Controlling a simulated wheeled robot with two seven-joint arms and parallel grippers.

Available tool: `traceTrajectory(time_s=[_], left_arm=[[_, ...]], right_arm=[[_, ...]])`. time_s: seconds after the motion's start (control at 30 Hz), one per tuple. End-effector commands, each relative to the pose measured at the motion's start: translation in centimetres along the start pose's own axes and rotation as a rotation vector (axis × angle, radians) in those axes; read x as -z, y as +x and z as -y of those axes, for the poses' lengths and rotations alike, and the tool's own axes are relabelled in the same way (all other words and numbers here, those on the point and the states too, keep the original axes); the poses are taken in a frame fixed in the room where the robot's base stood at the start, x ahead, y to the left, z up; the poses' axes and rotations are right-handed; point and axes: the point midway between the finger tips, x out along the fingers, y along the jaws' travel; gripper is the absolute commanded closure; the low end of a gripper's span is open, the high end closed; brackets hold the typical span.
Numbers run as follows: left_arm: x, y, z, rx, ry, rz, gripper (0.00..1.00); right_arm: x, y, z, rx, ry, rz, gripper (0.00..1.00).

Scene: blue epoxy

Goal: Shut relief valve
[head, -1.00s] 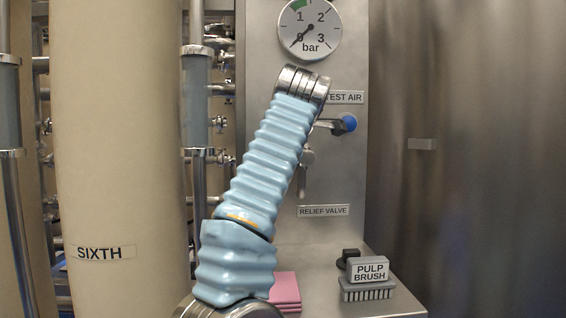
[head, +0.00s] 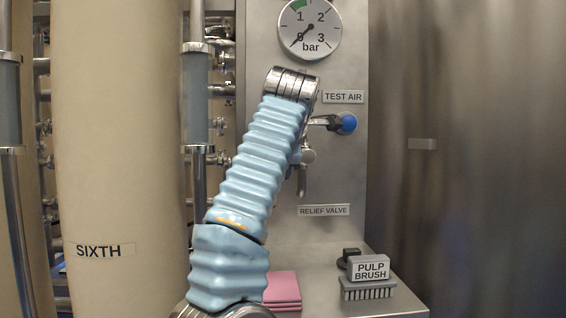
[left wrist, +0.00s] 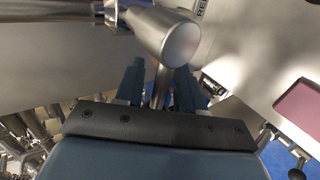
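The relief valve has a round metal body (head: 309,157) with a lever (head: 302,182) hanging down, on the steel panel above the RELIEF VALVE label (head: 323,210). In the left wrist view the valve's round end (left wrist: 181,44) is close, with its lever (left wrist: 160,84) running down between my fingers. My left gripper (left wrist: 159,88) is open, its two dark fingers on either side of the lever with narrow gaps; contact is unclear. In the head view my blue-sleeved arm hides that gripper. My right gripper is in neither view.
A blue-ended TEST AIR valve (head: 346,123) is just above. A bar gauge (head: 310,27) points near 0. A pulp brush (head: 368,288) and pink cloths (head: 283,288) lie on the steel ledge (head: 325,270) below. A large beige column (head: 118,150) stands left.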

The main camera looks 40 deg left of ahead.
Motion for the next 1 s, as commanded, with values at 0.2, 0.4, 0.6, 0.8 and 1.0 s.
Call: traceTrajectory(time_s=[0.2,0.4,0.6,0.8,1.0], left_arm=[[0.0,0.0,0.0,-0.001,0.001,0.0,0.61],[-0.1,-1.4,-0.2,-0.004,0.001,0.004,0.61],[-0.2,-6.0,-0.2,-0.005,0.001,0.006,0.61],[-0.2,-10.8,-0.3,-0.003,0.002,0.004,0.61],[-0.1,-13.4,-0.1,-0.002,0.0,0.001,0.61]], right_arm=[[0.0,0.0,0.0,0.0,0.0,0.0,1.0],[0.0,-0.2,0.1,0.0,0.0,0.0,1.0],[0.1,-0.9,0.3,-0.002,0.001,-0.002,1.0],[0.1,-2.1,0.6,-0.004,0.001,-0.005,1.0],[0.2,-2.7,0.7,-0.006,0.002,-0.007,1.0]])
